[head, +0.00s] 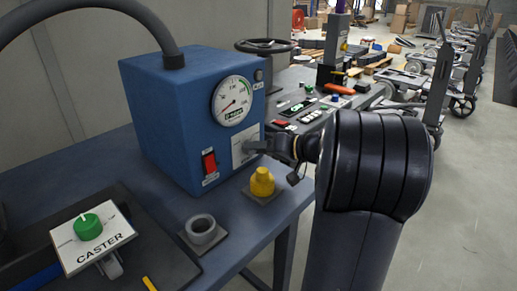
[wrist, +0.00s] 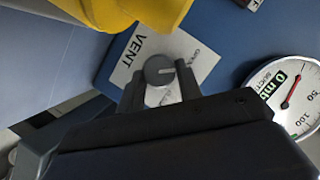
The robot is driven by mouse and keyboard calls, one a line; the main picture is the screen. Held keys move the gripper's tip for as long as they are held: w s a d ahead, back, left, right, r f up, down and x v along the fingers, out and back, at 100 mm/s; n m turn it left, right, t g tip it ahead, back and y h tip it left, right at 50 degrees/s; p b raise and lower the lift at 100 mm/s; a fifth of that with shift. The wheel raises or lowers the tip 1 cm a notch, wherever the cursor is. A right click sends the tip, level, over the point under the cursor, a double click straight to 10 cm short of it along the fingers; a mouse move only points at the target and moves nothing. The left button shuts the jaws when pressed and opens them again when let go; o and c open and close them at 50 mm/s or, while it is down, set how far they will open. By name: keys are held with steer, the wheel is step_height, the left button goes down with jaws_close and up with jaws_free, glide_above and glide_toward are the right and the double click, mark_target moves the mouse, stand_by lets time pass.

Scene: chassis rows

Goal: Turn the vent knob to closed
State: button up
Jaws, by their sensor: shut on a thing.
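The vent knob (wrist: 158,69) is a small round grey knob with a pale pointer line, on a white plate (wrist: 128,73) lettered VENT. In the wrist view the pointer line lies toward the right of the picture. A small word on the plate near it is too blurred to read surely. My gripper (wrist: 161,82) is shut on the knob, one finger on each side. In the head view my gripper (head: 262,147) reaches the plate (head: 240,151) on the front of the blue box (head: 160,110); the knob is hidden there.
A round gauge (head: 232,101) and a red switch (head: 209,162) are on the same box face. A yellow part (head: 262,182) stands just below my gripper, close to it. A grey ring (head: 201,229) and the CASTER plate (head: 70,257) with a green knob (head: 88,227) are nearer.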

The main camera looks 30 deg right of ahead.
steer(key=m, duration=0.1)
steer(key=m+y, duration=0.2)
steer(key=m, duration=0.1)
steer(key=shift+d+f+b, duration=0.2)
steer(key=shift+f+b, duration=0.05)
steer(key=shift+b, duration=0.05)
steer(key=m, duration=0.1)
steer(key=m+t+y, duration=0.1)
steer(key=m, duration=0.1)
steer(key=m+y, duration=0.1)
steer(key=m, duration=0.1)
steer(key=shift+f+t+p, duration=0.25)
steer(key=shift+t+p, duration=0.05)
steer(key=shift+t, duration=0.1)
stand_by(0.3)
steer(key=o, duration=1)
steer(key=shift+c, duration=0.2)
steer(key=p+v, duration=0.1)
steer(key=v, duration=0.9)
steer(key=shift+s+d+f, duration=0.1)
steer(key=shift+s+d, duration=0.15)
